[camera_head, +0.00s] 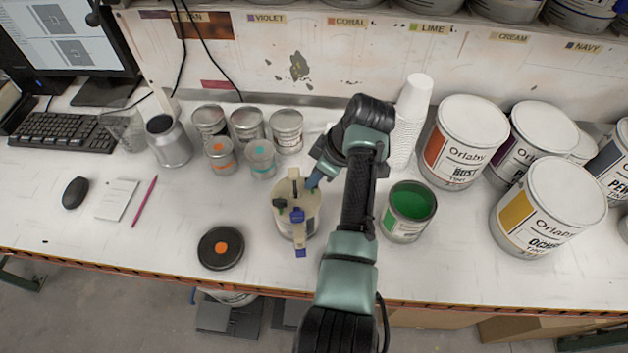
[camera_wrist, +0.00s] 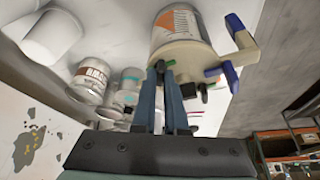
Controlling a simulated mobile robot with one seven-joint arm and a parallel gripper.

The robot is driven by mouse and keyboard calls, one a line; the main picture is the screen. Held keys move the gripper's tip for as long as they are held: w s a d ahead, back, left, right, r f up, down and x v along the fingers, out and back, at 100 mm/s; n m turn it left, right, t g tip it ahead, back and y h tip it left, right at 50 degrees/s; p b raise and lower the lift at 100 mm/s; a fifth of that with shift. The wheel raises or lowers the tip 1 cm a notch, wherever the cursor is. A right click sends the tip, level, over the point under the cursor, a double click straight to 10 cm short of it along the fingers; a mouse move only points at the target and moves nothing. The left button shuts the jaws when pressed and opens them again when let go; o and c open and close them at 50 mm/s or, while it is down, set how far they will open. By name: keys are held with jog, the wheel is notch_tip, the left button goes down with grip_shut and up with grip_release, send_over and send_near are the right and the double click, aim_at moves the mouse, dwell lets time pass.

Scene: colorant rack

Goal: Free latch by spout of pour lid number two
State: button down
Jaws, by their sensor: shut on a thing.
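A cream pour lid (camera_head: 293,191) sits on an upright can (camera_head: 297,222) in the middle of the bench. In the wrist view the lid (camera_wrist: 190,54) is on the can (camera_wrist: 184,27) with an orange label. A cream spout (camera_wrist: 243,52) with a blue piece (camera_wrist: 235,23) sticks out from the lid. Another blue latch-like piece (camera_wrist: 231,76) is beside the spout. My gripper (camera_head: 311,182) is at the lid's far right edge. Its fingers (camera_wrist: 165,76) are closed on a small green latch (camera_wrist: 161,65) at the rim, partly hidden by them. I see no number on the lid.
An open can of green paint (camera_head: 411,205) stands close right of my arm, with stacked white cups (camera_head: 412,105) behind. Small cans (camera_head: 247,124) stand behind left. A black lid (camera_head: 221,248) lies front left. Large paint cans (camera_head: 463,140) fill the right side.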

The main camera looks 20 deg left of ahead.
jog(key=shift+n+g+b, duration=0.3)
jog(key=shift+n+b, duration=0.1)
jog(key=shift+b, duration=0.05)
dwell(0.4)
dwell(0.8)
jog(key=c, duration=0.9)
grip_release()
jog(key=shift+c, duration=0.2)
jog(key=v, duration=1.3)
jog(key=shift+b, duration=0.3)
jog(key=shift+a, duration=0.1)
